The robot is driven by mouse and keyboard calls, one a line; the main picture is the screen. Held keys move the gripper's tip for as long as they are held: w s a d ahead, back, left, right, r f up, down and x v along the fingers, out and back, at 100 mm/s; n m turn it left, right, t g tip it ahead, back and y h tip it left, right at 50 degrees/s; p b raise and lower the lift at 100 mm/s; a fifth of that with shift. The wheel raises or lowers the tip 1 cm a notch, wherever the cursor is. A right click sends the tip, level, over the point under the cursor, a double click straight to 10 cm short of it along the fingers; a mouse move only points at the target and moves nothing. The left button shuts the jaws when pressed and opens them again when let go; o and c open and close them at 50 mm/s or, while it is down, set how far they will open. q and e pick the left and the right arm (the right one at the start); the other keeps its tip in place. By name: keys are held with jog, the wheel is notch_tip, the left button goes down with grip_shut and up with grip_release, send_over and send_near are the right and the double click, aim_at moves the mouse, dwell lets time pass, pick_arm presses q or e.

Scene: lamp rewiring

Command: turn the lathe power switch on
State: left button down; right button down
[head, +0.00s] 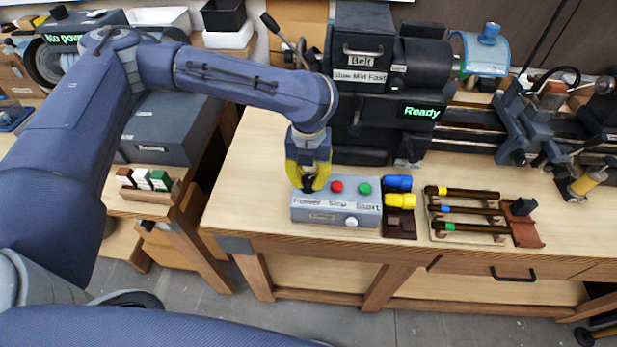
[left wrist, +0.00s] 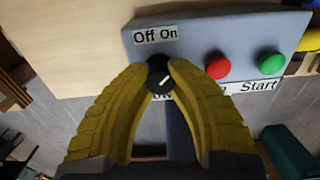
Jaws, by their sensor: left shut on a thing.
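The grey control box (head: 345,214) stands on the bench near its front edge, with labels Power, Stop and Start. My left gripper (head: 308,184) points down at the left end of the box. In the left wrist view, its yellow fingers (left wrist: 160,72) are shut on the black power switch knob (left wrist: 158,78), one finger on each side. An "Off On" label (left wrist: 156,35) is beside the knob. The knob's white mark is partly visible. A red button (left wrist: 218,66) and a green button (left wrist: 271,63) are to the right. The lathe's display (head: 422,112) reads "Ready". My right gripper is not visible.
The lathe (head: 375,80) stands behind the box. Blue and yellow pieces in a dark tray (head: 399,224) stand close to the box's right. Several handled tools lie on a rack (head: 470,213) further right. The bench left of the box is clear.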

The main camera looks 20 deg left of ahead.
aim_at(309, 179)
pick_arm(q)
jog(key=c, duration=1.1)
grip_release()
jog(key=shift+o, duration=0.2)
notch_tip(309, 179, up, 12)
